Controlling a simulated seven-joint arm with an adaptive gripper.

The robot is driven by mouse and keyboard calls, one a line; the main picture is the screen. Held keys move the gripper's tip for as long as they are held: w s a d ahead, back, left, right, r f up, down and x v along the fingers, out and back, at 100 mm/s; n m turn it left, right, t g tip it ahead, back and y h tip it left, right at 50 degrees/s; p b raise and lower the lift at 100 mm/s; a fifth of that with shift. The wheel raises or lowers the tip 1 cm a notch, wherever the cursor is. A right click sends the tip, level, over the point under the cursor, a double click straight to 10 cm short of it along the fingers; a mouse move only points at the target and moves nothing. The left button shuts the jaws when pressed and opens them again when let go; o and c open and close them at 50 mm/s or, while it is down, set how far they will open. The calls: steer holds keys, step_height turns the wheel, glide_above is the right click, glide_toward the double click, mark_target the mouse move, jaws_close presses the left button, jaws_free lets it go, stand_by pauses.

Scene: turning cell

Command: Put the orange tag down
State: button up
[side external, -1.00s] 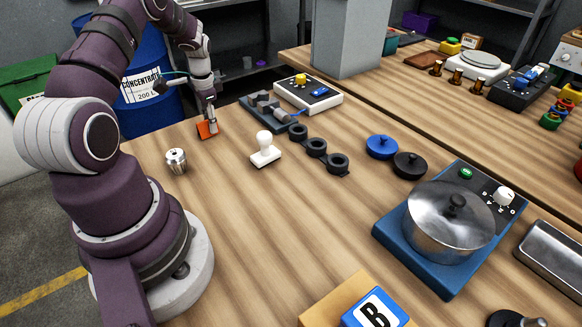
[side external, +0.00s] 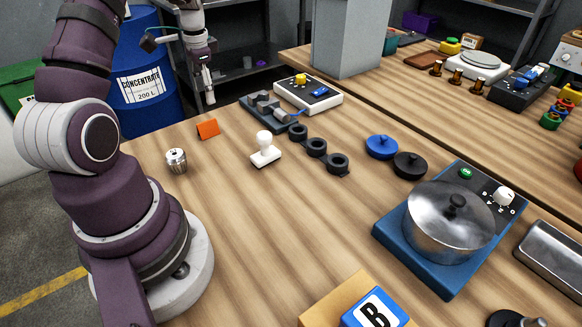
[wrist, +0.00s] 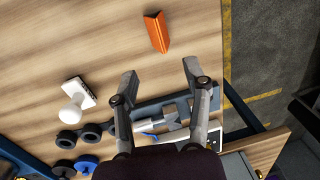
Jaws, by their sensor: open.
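The orange tag (side external: 208,129) stands on the wooden table near its far left edge, as a small folded piece. It also shows in the wrist view (wrist: 156,32), beyond my fingertips and apart from them. My gripper (side external: 210,98) is raised above and behind the tag in the side view. In the wrist view my gripper (wrist: 160,78) has its two fingers spread with nothing between them.
A white-handled stamp (side external: 265,150) and a row of black rings (side external: 316,148) stand right of the tag. A metal cup-like piece (side external: 176,161) is to its left. A grey-blue fixture (side external: 268,112) lies behind. Bare table lies in front of the tag.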

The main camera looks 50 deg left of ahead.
steer(key=w+d+r+t, duration=0.2)
steer(key=d+r+t, duration=0.1)
steer(key=d+r, duration=0.9)
steer(key=s+d+t, duration=0.1)
steer(key=s+d, duration=0.2)
steer(key=d, duration=0.4)
steer(key=s+d+f+t+h, duration=0.1)
steer(key=s+d, duration=0.2)
steer(key=d, duration=0.3)
steer(key=shift+s+d+t, duration=0.3)
steer(key=shift+s+d, duration=0.05)
steer(key=shift+s, duration=0.05)
